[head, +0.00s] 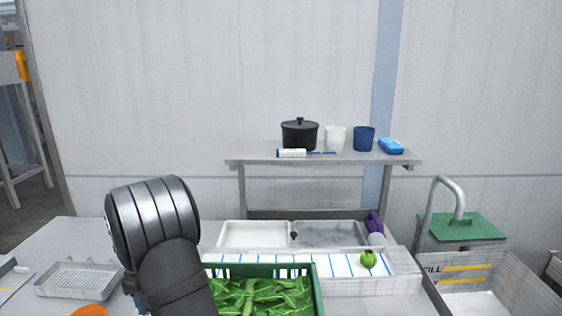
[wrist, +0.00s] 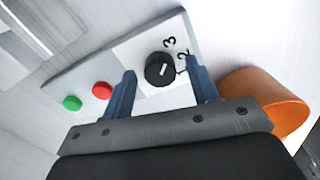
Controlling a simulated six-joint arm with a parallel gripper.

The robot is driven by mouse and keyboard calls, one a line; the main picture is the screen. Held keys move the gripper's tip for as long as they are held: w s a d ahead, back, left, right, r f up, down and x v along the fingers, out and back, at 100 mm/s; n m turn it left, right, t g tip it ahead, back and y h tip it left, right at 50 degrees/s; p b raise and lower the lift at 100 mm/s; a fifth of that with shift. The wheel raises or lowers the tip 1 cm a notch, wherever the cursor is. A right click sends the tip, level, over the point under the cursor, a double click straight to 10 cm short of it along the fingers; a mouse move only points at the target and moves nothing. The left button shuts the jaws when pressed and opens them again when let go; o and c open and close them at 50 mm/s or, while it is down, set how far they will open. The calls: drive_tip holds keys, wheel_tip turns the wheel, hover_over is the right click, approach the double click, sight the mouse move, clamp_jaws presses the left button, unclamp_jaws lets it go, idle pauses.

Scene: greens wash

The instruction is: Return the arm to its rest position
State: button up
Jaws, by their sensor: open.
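My gripper (wrist: 160,85) shows in the wrist view with its two blue-grey fingers apart and nothing between them. Beyond the fingertips is a pale control panel with a black dial (wrist: 159,69) marked with numbers, a red button (wrist: 102,91) and a green button (wrist: 72,103). I cannot tell whether the fingers touch the panel. In the head view my arm rises at the lower left and bends over, and it hides the gripper and the panel.
A green crate of leafy greens (head: 318,290) stands right of my arm. Behind it are a white basin (head: 254,234) and a grey one. A perforated tray (head: 78,281) lies left. An orange object (head: 90,310) is near the arm, also in the wrist view (wrist: 265,100). A shelf (head: 240,159) holds a pot and cups.

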drive_tip(key=shift+r, duration=0.1)
idle(0.3)
wheel_tip(320, 180, up, 17)
wheel_tip(320, 180, down, 18)
drive_tip(key=shift+r, duration=0.1)
drive_tip(key=shift+r+m, duration=0.25)
drive_tip(key=shift+m, duration=0.65)
drive_tip(key=m, duration=1.5)
